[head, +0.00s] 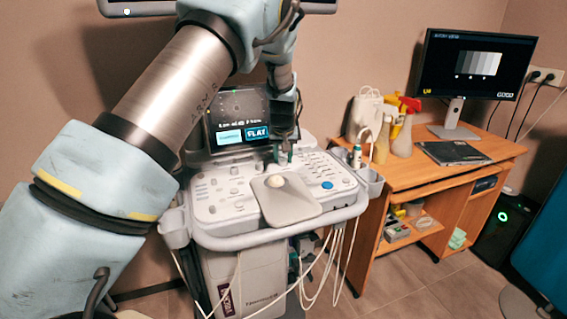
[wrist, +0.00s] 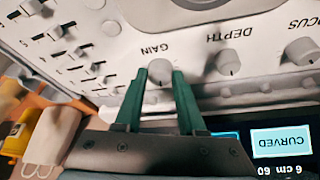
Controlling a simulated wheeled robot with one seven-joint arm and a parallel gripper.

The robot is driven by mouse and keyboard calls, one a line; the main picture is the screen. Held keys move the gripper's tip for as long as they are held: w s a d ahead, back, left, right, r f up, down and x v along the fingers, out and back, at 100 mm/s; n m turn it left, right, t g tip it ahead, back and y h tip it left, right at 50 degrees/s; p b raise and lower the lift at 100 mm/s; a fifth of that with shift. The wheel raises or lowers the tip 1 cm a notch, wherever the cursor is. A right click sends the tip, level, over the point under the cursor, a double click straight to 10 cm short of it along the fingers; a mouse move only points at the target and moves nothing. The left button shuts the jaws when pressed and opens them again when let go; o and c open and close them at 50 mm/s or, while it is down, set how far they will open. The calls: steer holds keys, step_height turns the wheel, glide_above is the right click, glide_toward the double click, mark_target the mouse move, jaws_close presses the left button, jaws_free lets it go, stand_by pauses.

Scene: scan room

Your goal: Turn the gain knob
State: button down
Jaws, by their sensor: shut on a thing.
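The gain knob (wrist: 160,73) is a small grey-white knob under the upside-down word GAIN in the wrist view. My gripper (wrist: 160,76) has its green fingers on either side of this knob and is shut on it. In the head view my gripper (head: 282,157) points down at the back of the ultrasound console's control panel (head: 225,208), just below the screen (head: 236,118). The knob itself cannot be made out there.
The depth knob (wrist: 228,62) and focus knob (wrist: 301,51) sit beside the gain knob. Small sliders (wrist: 58,32) lie on its other side. A wooden desk (head: 440,172) with bottles and a monitor (head: 474,64) stands at right.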

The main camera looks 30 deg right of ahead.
steer(key=shift+m+b, duration=0.35)
steer(key=shift+m, duration=0.15)
steer(key=shift+h, duration=0.3)
steer(key=c, duration=0.5)
jaws_free()
steer(key=b+v, duration=0.2)
steer(key=v, duration=0.9)
steer(key=shift+w, duration=0.15)
